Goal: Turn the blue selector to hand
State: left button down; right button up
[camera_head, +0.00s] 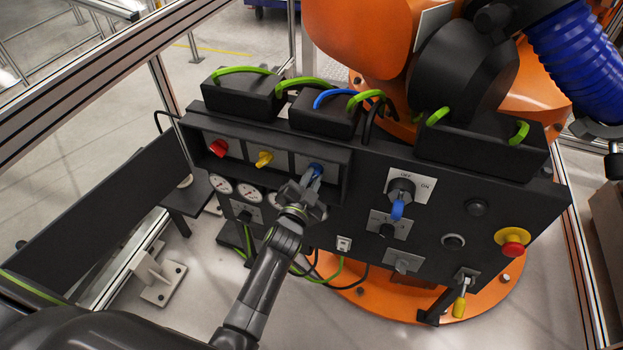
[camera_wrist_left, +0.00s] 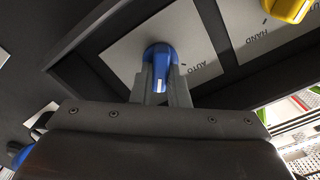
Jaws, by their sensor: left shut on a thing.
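The blue selector (camera_head: 315,170) is the right one of three knobs in the recessed upper-left bay of the black panel. My left gripper (camera_head: 303,192) reaches up to it from below and covers part of it. In the left wrist view the blue selector (camera_wrist_left: 158,60) sits on a grey plate (camera_wrist_left: 120,55), between the two fingers of my left gripper (camera_wrist_left: 162,84), which is shut on it. Its white mark points down the picture, toward my gripper. The word AUTO shows right of the knob; no HAND label shows on this plate. My right gripper is out of view.
A red knob (camera_head: 218,148) and a yellow knob (camera_head: 264,159) sit left in the same bay, which has raised edges. Gauges (camera_head: 247,191) lie below. Green cables hang underneath.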

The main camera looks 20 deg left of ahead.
pick_arm(q)
jog(key=shift+f+m, duration=0.1)
jog(key=shift+m, duration=0.6)
jog(key=c, duration=1.4)
grip_release()
jog(key=shift+s, duration=0.25)
jog(key=s+p, duration=0.6)
jog(key=s, duration=1.1)
jog(key=shift+a+p, duration=0.25)
jog(key=shift+p, duration=0.15)
